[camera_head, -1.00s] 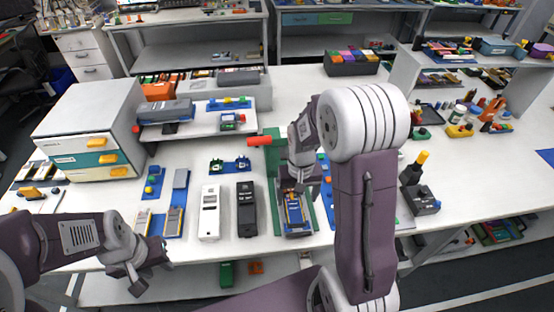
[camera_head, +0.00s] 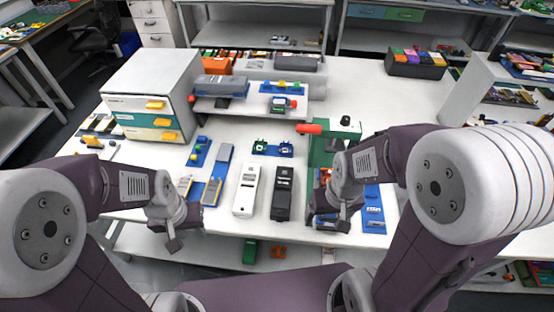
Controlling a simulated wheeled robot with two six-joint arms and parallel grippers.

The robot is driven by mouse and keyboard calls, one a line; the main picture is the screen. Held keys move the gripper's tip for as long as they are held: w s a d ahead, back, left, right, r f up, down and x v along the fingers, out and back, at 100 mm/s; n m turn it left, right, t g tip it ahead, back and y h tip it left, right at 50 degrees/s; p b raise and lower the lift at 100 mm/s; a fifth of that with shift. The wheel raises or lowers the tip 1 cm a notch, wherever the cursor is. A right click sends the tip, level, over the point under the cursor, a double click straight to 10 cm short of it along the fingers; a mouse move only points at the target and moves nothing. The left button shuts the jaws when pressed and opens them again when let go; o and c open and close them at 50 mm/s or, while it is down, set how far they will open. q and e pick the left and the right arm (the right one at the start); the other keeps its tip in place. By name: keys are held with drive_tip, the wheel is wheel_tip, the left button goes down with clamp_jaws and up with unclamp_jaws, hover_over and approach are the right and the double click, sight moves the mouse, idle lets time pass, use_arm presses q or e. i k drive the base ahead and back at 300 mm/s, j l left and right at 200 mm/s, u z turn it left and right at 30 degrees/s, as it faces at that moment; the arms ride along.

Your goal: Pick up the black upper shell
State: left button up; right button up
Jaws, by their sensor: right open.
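The black upper shell (camera_head: 283,191) lies flat on the white table, just right of a similar white shell (camera_head: 246,190). Nothing touches it. My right gripper (camera_head: 326,215) is open, low over the table a little to the right of the black shell, in front of the green press. My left gripper (camera_head: 174,240) hangs at the table's front edge, left of the white shell. Its finger gap is too small to judge.
A green press with a red handle (camera_head: 309,128) stands behind my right gripper. Blue trays (camera_head: 217,174) lie left of the white shell. A drawer cabinet (camera_head: 155,94) stands at the back left, and a low shelf (camera_head: 240,109) stands behind the shells.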

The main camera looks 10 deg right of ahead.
sight(282, 197)
drive_tip(key=k+l+z, duration=0.5)
drive_tip(key=l, duration=0.2)
drive_tip(key=i+u, duration=0.1)
drive_tip(key=u, duration=0.35)
drive_tip(key=i+u, duration=0.1)
drive_tip(key=u, duration=0.3)
drive_tip(key=i+u, duration=0.1)
drive_tip(key=u, duration=0.35)
drive_tip(key=i+u, duration=0.1)
drive_tip(key=u, duration=0.3)
